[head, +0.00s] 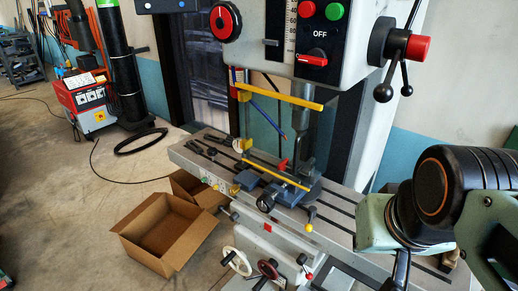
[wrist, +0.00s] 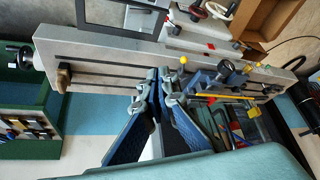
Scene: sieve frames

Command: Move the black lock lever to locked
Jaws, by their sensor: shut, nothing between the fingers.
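A grey milling machine head fills the top of the head view, with a red OFF switch (head: 313,59). On its right side is a black-and-red hub (head: 405,44) with dark spokes ending in black knobs (head: 383,92). I cannot tell which part is the black lock lever, or how it is set. Levers with a yellow knob (head: 309,227) and a red knob (head: 301,258) stand at the table's front. My gripper (wrist: 162,82) is shut and empty in the wrist view, its blue-padded fingers apparently over the machine table. My green and black arm enters the head view from the right.
The slotted machine table (head: 345,220) carries a blue vise (head: 285,190) and several clamps. Yellow bars (head: 280,97) cross in front of the spindle. Cardboard boxes (head: 165,232) and a red welder (head: 85,100) stand at the left. A green cabinet (wrist: 30,110) shows in the wrist view.

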